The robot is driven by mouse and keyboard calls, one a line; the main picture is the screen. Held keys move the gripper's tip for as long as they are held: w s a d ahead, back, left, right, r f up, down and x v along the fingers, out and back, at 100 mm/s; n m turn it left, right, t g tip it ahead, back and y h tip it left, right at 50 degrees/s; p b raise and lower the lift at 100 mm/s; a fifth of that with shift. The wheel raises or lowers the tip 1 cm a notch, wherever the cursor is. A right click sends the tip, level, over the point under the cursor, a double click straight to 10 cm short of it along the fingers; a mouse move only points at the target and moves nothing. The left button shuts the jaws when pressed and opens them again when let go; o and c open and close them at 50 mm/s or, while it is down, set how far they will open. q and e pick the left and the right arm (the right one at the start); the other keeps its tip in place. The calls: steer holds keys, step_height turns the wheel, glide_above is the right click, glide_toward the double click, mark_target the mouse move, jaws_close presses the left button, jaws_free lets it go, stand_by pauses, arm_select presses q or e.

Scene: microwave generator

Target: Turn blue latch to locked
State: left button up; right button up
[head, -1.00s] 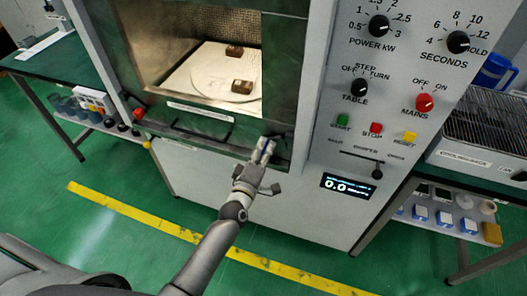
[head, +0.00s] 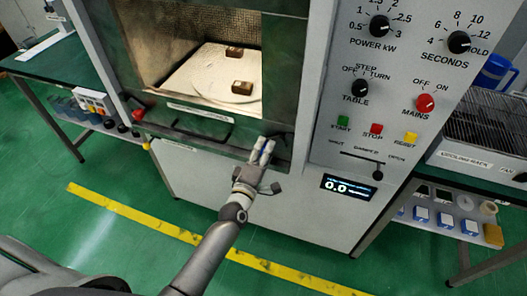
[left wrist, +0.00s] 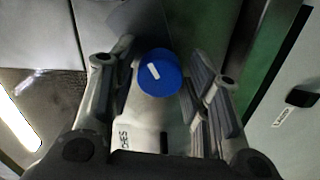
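The blue latch (left wrist: 160,72) is a round blue knob with a short white mark, slightly tilted, on its face; it shows in the left wrist view. My left gripper (left wrist: 165,75) is open, with one finger on each side of the latch. In the head view the left gripper (head: 263,150) is at the right end of the ledge below the chamber opening and hides the latch. My right gripper is not in view.
A red knob (head: 138,114) sits at the left of the ledge, with a dark handle (head: 200,127) between. The chamber holds a white plate (head: 205,80) with two brown blocks. The control panel (head: 322,140) stands to the right of the gripper.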

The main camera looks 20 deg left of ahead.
arm_select(q)
steer(key=shift+o, duration=0.5)
steer(key=s, duration=1.2)
steer(key=shift+a, duration=0.2)
